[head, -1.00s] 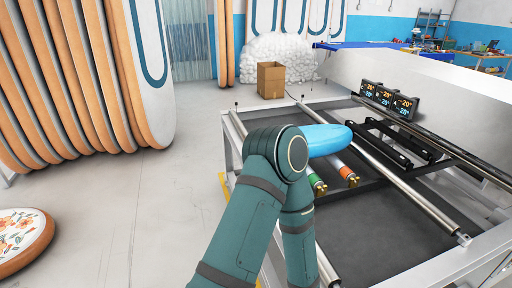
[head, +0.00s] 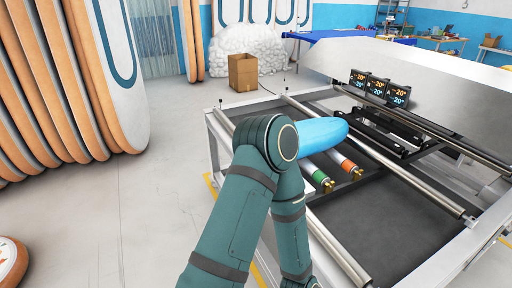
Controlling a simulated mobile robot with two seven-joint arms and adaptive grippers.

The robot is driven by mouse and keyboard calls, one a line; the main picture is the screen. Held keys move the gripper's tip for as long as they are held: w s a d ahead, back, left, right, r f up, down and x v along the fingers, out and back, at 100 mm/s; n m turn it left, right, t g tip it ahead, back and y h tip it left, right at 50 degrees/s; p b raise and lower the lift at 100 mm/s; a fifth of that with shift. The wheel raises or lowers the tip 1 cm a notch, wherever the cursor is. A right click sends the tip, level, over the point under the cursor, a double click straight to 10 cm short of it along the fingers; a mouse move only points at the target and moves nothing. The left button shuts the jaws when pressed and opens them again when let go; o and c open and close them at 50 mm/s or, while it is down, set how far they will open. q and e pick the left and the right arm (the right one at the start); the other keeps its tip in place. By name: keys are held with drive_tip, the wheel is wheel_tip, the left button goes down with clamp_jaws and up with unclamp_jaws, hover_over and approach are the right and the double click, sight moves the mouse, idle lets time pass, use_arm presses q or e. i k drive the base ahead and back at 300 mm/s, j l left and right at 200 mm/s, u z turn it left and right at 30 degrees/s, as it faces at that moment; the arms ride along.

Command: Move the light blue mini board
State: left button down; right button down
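The light blue mini board (head: 325,134) shows in the head view just right of my arm's elbow. Its left end is hidden behind that elbow. It appears over the left part of a metal roller frame (head: 213,130). I cannot tell whether it rests there or is held up. One teal arm of mine rises from the bottom edge, bends at the elbow and comes back down out of the picture. Neither gripper shows, so what they hold is hidden.
A cardboard box (head: 242,73) is on the floor beyond. Large boards (head: 105,90) stand at left.

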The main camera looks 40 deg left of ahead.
sight(316, 135)
drive_tip(key=j+z, duration=0.1)
drive_tip(key=j, duration=0.4)
drive_tip(key=k+j+z, duration=0.1)
drive_tip(key=j, duration=0.35)
drive_tip(key=j+z, duration=0.45)
drive_tip(key=j, duration=1.55)
drive_tip(key=i+j, duration=0.15)
drive_tip(key=j, duration=0.15)
drive_tip(key=i+j+z, duration=0.15)
drive_tip(key=i+j, duration=0.1)
drive_tip(key=j, duration=0.3)
drive_tip(key=i, duration=0.25)
drive_tip(key=z, duration=0.05)
